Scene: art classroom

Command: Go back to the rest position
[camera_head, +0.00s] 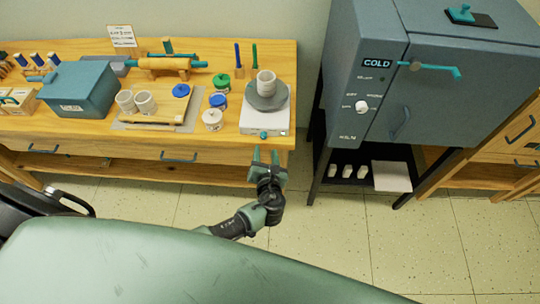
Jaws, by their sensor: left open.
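My left gripper (267,158) is open and empty. Its two fingers point away from me toward the front edge of the wooden workbench (215,156), near the bench's right corner. The arm's forearm comes in low over the floor, and part of it is hidden behind my own green body. My right gripper does not show in the head view.
On the bench stand a teal box (78,85), a rolling pin (165,65), several jars, two pale cups and a white scale (262,121) bearing a grey piece. A grey kiln (420,80) stands at the right. The tiled floor (350,235) is clear.

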